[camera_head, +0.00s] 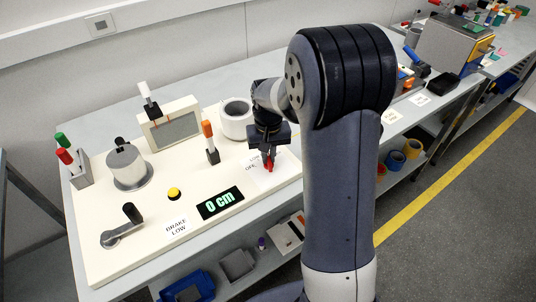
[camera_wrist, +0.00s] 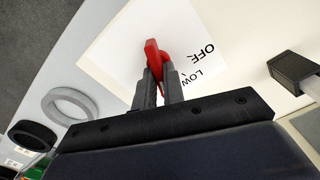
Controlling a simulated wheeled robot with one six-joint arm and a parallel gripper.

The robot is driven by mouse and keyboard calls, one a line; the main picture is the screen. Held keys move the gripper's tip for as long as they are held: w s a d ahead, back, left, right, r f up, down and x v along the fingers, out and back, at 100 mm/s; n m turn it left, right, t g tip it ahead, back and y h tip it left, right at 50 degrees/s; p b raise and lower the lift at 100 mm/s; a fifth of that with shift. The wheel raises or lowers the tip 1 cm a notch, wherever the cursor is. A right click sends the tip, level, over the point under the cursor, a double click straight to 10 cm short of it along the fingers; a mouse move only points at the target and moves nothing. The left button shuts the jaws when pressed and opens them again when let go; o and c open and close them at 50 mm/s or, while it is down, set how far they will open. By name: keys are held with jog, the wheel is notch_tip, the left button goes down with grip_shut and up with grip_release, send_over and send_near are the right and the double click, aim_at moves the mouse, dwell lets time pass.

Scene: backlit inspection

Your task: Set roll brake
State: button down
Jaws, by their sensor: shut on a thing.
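A red lever (camera_head: 269,164) stands on a white label plate (camera_head: 281,173) at the right end of the cream inspection panel (camera_head: 112,262). The plate reads "OFF" and "LOW"; other lettering is hidden. My gripper (camera_head: 268,150) points down over the plate. In the wrist view my gripper (camera_wrist: 157,84) is shut on the red lever (camera_wrist: 153,56), with its upper end showing beyond the fingertips. Which mark the lever points at I cannot tell. A "BRAKE LOW" card (camera_head: 177,228) lies at the panel's front, beside a display (camera_head: 220,203) reading "0 cm".
An orange-topped lever (camera_head: 208,138) stands left of my gripper, and a white roll (camera_head: 236,119) stands behind it. A black crank (camera_head: 122,226), a yellow button (camera_head: 174,194), a metal drum (camera_head: 127,167) and a backlit screen (camera_head: 173,129) occupy the panel's left and back.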

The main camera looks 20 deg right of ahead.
aim_at(269, 156)
jog(key=m, duration=0.3)
jog(key=shift+d+m, duration=0.1)
jog(key=shift+m, duration=2)
jog(key=c, duration=1.5)
grip_release()
jog(key=shift+r, duration=0.1)
notch_tip(269, 156, up, 11)
jog(key=shift+f, duration=0.2)
notch_tip(269, 156, down, 11)
jog(key=shift+r, duration=0.1)
